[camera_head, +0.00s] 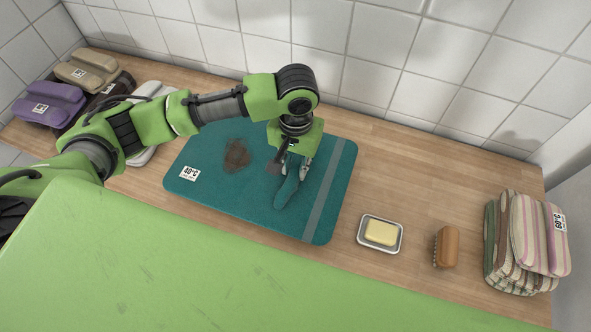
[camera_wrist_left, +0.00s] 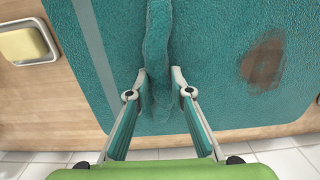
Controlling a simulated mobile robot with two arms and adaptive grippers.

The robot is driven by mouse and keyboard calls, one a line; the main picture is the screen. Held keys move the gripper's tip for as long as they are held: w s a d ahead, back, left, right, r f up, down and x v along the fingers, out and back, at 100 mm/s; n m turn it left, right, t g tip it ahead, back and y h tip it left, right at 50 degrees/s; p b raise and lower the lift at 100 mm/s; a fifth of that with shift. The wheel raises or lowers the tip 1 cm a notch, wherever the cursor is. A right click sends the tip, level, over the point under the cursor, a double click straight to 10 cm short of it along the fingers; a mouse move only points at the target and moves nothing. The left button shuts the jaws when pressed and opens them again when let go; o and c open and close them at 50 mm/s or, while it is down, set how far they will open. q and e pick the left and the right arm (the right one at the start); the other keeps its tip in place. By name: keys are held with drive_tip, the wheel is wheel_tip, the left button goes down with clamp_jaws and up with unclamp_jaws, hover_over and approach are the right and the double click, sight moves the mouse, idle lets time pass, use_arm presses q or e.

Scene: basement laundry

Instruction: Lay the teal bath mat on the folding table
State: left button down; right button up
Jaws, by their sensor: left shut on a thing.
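The teal bath mat (camera_head: 230,190) lies mostly flat on a wooden tabletop (camera_head: 420,185), which may be the folding table. The mat has a grey stripe near its right end, a 40°C label at the left and a dark brown stain. My left gripper (camera_head: 290,178) is over the mat, shut on a raised fold of it. In the left wrist view the gripper (camera_wrist_left: 159,80) has a finger on each side of the teal mat's (camera_wrist_left: 215,45) fold. The stain shows at the right there. My right gripper is out of view.
Rolled purple (camera_head: 45,103) and beige (camera_head: 88,70) textiles sit at the far left. Right of the mat are a dish with yellow soap (camera_head: 381,233), a brown brush (camera_head: 446,247) and a striped textile stack (camera_head: 525,240). A tiled wall (camera_head: 350,50) runs behind. Bare wood lies behind the soap.

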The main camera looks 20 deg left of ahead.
use_arm(q)
drive_tip(key=shift+w+f, duration=0.6)
drive_tip(key=shift+f, duration=0.05)
drive_tip(key=shift+w+a+f, duration=0.1)
drive_tip(key=shift+w+f, duration=0.05)
drive_tip(key=shift+f, duration=0.8)
drive_tip(key=shift+w+f, duration=0.1)
drive_tip(key=shift+f, duration=0.8)
drive_tip(key=c, duration=1.8)
unclamp_jaws()
drive_tip(key=shift+f, duration=0.1)
wheel_tip(320, 180, up, 12)
drive_tip(key=shift+r, duration=0.15)
